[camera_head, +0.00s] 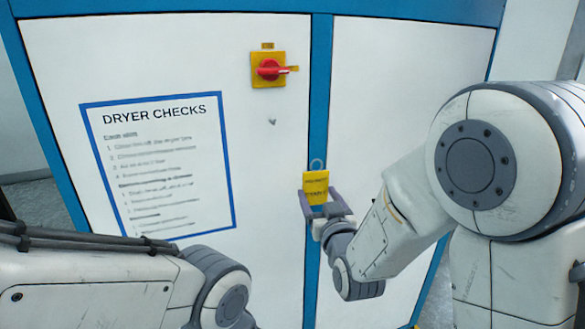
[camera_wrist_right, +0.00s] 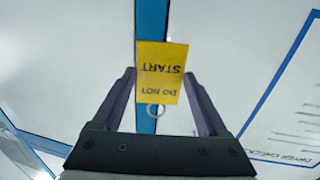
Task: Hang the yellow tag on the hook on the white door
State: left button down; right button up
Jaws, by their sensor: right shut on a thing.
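The yellow tag (camera_head: 316,188) has dark lettering and a pale ring at its top. My right gripper (camera_head: 325,203) is shut on the tag, with one finger along each side edge, and holds it upright in front of the blue post. In the right wrist view the tag (camera_wrist_right: 162,72) is upside down between the fingers, reading DO NOT START, and its ring hangs towards the palm. A small grey hook (camera_head: 272,122) is on the white door (camera_head: 200,60), up and left of the tag and apart from it. My left arm shows at lower left, but its gripper is not in view.
A red rotary switch on a yellow plate (camera_head: 268,70) is above the hook. A blue-framed DRYER CHECKS sheet (camera_head: 160,165) is on the door to the left. The blue post (camera_head: 318,100) runs down beside the door. The door surface around the hook is clear.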

jog(key=s+a+r+n+y, duration=0.25)
jog(key=s+a+r, duration=0.45)
jog(key=r, duration=0.4)
jog(key=shift+m+g+y, duration=0.25)
jog(key=shift+g, duration=0.05)
jog(key=shift+d+f+b+x, duration=0.15)
jog(key=shift+f+x, duration=0.15)
jog(key=shift+x, duration=1.1)
jog(key=shift+d+f+b+x, duration=0.1)
jog(key=shift+f+b+x, duration=0.15)
jog(key=shift+x, duration=1.15)
jog(key=shift+d+f+b+x, duration=0.1)
jog(key=shift+f+x, duration=0.3)
jog(key=shift+x, duration=1)
jog(key=shift+w, duration=0.1)
